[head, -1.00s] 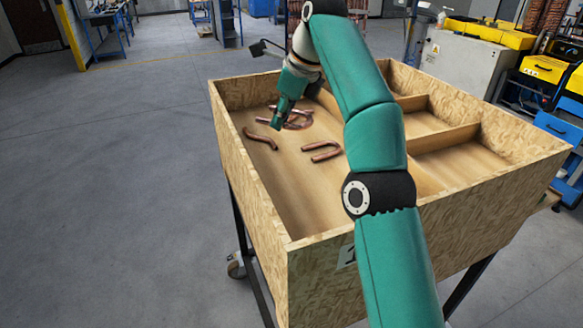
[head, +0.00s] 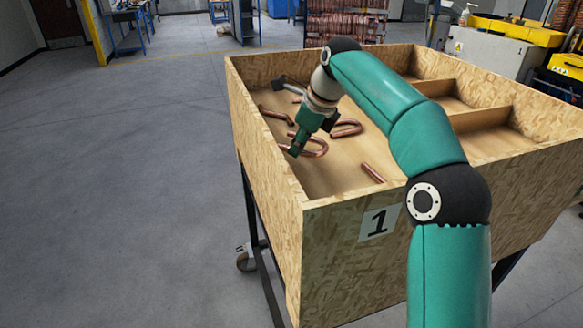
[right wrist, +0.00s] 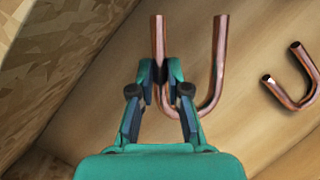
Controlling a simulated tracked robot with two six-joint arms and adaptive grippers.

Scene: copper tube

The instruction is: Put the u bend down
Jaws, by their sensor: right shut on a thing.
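My right gripper (head: 297,146) reaches down into the wooden crate near its left wall. It is shut on a copper u bend (head: 320,149), low in the crate; I cannot tell whether the bend touches the floor. In the right wrist view, my right gripper (right wrist: 168,84) grips the left leg of this u bend (right wrist: 217,75), near the curve. The open ends point up in the picture, and the right leg is free. A second u bend (head: 349,128) lies on the crate floor; it also shows at the right in the wrist view (right wrist: 296,97). My left gripper is not in view.
The crate, marked 1 (head: 260,160), has high walls and dividers (head: 480,118) at the right. A bent copper tube (head: 276,115) lies by the left wall, and a short copper piece (head: 373,172) lies near the front. Bare floor shows between them.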

